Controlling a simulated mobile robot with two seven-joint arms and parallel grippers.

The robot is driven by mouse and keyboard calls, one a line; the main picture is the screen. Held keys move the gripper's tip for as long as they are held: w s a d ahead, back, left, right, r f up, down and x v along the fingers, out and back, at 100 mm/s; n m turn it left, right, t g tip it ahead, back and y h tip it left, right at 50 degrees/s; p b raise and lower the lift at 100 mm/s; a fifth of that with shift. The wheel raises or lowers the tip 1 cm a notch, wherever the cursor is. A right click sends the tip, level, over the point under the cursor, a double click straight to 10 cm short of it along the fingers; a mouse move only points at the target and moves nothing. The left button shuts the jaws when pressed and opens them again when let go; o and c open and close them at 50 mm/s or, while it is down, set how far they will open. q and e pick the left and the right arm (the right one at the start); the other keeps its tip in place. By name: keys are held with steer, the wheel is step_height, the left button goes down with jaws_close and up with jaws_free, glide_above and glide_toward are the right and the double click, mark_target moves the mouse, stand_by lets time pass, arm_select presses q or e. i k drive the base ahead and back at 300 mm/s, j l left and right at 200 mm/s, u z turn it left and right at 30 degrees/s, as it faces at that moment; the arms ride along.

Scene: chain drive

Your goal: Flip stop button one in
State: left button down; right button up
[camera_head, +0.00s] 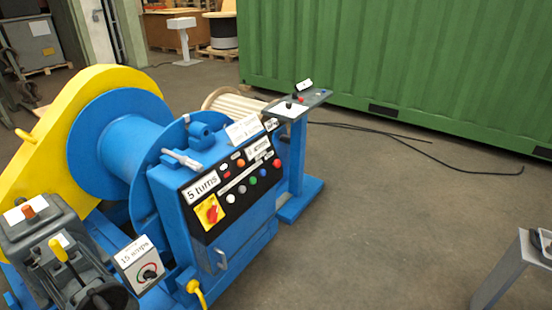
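A blue winch machine stands at the left and centre, with a sloping black control panel (225,222) on its front box. The panel bears several small round buttons: white, blue, green, orange and a red button (277,163) near its right end. A small red element (227,174) shows near its upper edge. A red rotary switch on a yellow plate (210,212) sits at lower left of the panel, under a "5 turns" card (202,187). The small labels are unreadable, so I cannot tell which button is stop button one or whether it is in. Neither gripper is in view.
A "15 amps" box (140,264) with a dial and a grey unit with a yellow lever (65,258) stand at lower left. A grey stand (505,270) is at lower right. The floor (390,220) between is clear.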

mark_target(277, 164)
steer(key=i+l+u, duration=0.15)
steer(key=i+l, duration=0.2)
steer(key=i+l+u, duration=0.15)
steer(key=i+l, duration=0.15)
steer(key=i+l+u, duration=0.15)
steer(key=i+l, duration=0.15)
steer(key=l, duration=0.2)
steer(key=i+l+u, duration=0.15)
steer(key=i+l, duration=0.15)
steer(key=l, duration=0.15)
